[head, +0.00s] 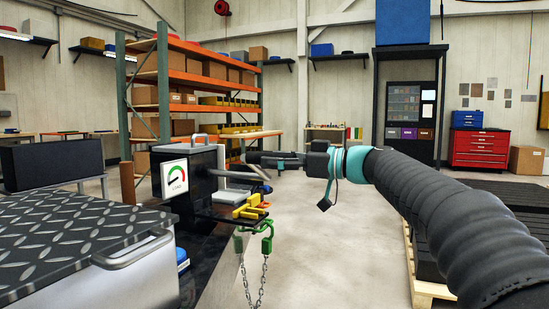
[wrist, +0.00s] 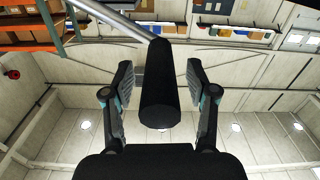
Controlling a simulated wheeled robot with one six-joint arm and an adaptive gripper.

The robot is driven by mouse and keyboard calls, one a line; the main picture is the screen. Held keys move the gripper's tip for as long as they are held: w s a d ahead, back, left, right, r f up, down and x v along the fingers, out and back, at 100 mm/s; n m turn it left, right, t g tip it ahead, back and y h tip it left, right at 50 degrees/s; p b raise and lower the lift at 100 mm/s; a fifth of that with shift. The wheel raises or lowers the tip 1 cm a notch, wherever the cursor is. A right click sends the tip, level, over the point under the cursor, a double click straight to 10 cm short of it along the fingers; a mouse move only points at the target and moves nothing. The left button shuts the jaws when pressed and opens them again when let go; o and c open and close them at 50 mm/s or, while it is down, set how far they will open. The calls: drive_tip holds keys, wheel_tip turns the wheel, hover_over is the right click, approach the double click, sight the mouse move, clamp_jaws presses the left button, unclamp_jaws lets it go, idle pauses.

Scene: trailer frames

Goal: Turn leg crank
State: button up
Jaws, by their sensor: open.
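The crank shows in the wrist view as a black cylindrical grip (wrist: 160,95) on the end of a grey metal rod (wrist: 118,17) that runs to the upper left. My gripper (wrist: 158,78) is open, with one finger on each side of the grip. Gaps show between the grip and both fingers. In the head view my gripper (head: 262,160) reaches left toward the trailer front, beside a box with a dial gauge (head: 175,174). There the crank's grip is hard to tell apart from my dark fingers.
Yellow parts (head: 252,207) and a green hook with a chain (head: 264,243) sit below my gripper. A diamond-plate box (head: 80,240) stands at the left front. Shelves (head: 190,75) stand behind. Dark stacked slabs on a pallet (head: 432,290) lie right. The middle floor is clear.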

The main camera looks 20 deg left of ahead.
drive_tip(key=shift+a, duration=0.35)
drive_tip(key=shift+c, duration=0.3)
clamp_jaws()
drive_tip(key=shift+r, duration=0.1)
